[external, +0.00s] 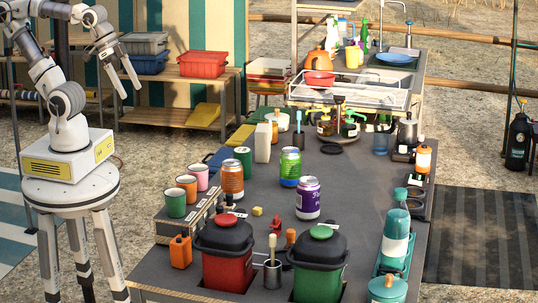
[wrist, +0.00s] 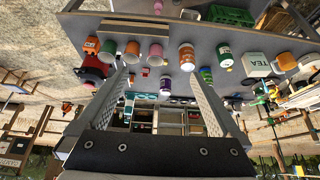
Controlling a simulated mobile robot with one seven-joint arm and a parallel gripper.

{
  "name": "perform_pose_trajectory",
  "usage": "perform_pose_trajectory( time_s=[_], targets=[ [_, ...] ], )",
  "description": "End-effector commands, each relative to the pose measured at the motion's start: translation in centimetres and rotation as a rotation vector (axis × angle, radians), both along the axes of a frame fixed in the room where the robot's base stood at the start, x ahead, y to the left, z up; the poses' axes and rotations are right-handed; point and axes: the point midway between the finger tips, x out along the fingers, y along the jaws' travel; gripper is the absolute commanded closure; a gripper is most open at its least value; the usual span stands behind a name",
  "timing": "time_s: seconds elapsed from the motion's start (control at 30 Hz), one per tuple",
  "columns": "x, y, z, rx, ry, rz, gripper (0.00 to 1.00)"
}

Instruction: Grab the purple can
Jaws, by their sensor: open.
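The purple can (external: 308,198) stands upright on the dark worktop (external: 350,180), with a white lower part and a silver top. It is in front of the green can (external: 290,167) and behind the green-lidded bin. My gripper (external: 131,92) is open and empty, raised high at the upper left, far from the can. In the wrist view my two fingers (wrist: 157,75) are spread apart. A small purple and white can (wrist: 166,87) shows between them in the distance, most likely the same can.
An orange can (external: 232,180) and several mugs (external: 187,188) stand left of the purple can. A red bin (external: 227,255) and a green bin (external: 320,264) stand at the near edge. Teal bottles (external: 396,232) line the right edge. The worktop right of the can is fairly clear.

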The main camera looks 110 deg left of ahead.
Motion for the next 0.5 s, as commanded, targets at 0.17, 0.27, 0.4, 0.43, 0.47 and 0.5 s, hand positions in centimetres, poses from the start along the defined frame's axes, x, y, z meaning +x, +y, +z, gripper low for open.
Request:
perform_pose_trajectory(
  time_s=[0.17,0.27,0.4,0.43,0.47,0.5],
  targets=[
    [0.9,-0.3,-0.1,-0.011,-0.009,-0.005,0.00],
    [3.2,-0.9,-0.2,-0.042,-0.034,-0.012,0.00],
    [8.5,-2.3,-0.6,-0.104,-0.100,-0.017,0.00],
    [9.8,-2.5,-0.7,-0.117,-0.116,-0.014,0.00],
    [11.0,-2.7,-0.9,-0.129,-0.132,-0.011,0.00],
    [12.7,-3.0,-1.1,-0.143,-0.153,-0.006,0.00]
  ],
)
